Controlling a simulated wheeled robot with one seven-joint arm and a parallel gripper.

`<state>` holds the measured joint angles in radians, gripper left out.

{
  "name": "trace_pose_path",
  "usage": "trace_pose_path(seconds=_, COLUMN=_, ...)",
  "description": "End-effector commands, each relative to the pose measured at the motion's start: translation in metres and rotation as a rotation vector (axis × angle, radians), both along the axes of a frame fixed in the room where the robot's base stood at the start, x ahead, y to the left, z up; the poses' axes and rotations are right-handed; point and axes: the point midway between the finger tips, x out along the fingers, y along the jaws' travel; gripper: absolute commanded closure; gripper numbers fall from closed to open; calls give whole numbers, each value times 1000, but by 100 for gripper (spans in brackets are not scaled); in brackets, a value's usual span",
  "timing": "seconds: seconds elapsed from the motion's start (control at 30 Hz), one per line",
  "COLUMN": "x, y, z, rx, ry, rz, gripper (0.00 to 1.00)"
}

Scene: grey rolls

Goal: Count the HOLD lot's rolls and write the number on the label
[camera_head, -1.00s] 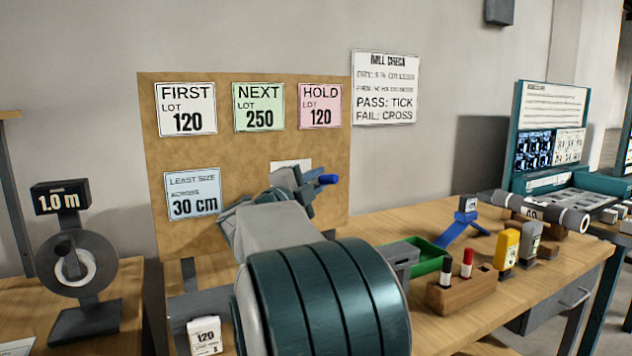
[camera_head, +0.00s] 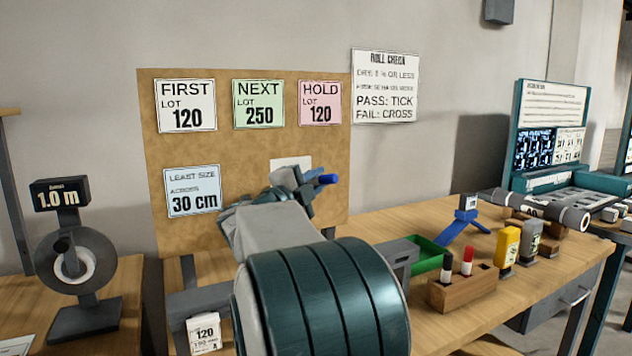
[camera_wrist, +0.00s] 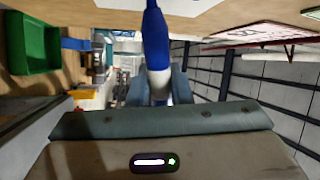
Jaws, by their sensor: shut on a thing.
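My gripper (camera_head: 312,188) is shut on a blue marker (camera_head: 328,179) in front of the pinboard. In the wrist view the blue and white marker (camera_wrist: 155,38) stands between the fingers (camera_wrist: 158,88), pointing away toward a pale surface. A white card (camera_head: 290,163) on the board is partly hidden behind my gripper; no writing on it can be made out. The pink HOLD card (camera_head: 320,104) reads lot 120. A grey roll (camera_head: 548,211) lies across wooden supports at the right of the bench. I cannot tell whether it belongs to the HOLD lot.
A wooden block (camera_head: 463,289) holds a black and a red marker. A green tray (camera_head: 430,256), a blue stand (camera_head: 463,228) and a yellow device (camera_head: 507,247) stand nearby. FIRST (camera_head: 186,106) and NEXT (camera_head: 258,105) cards hang beside HOLD. A tagged card (camera_head: 204,335) shows at lower left.

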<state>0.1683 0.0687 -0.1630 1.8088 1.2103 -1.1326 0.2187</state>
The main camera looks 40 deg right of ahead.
Motion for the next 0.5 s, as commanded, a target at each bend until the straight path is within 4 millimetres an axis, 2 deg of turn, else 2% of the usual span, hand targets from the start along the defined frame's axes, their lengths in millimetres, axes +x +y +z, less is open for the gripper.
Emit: trace_pose_path(seconds=0.5, x=0, y=0, z=-7, rx=0, ry=0, rz=0, gripper=100)
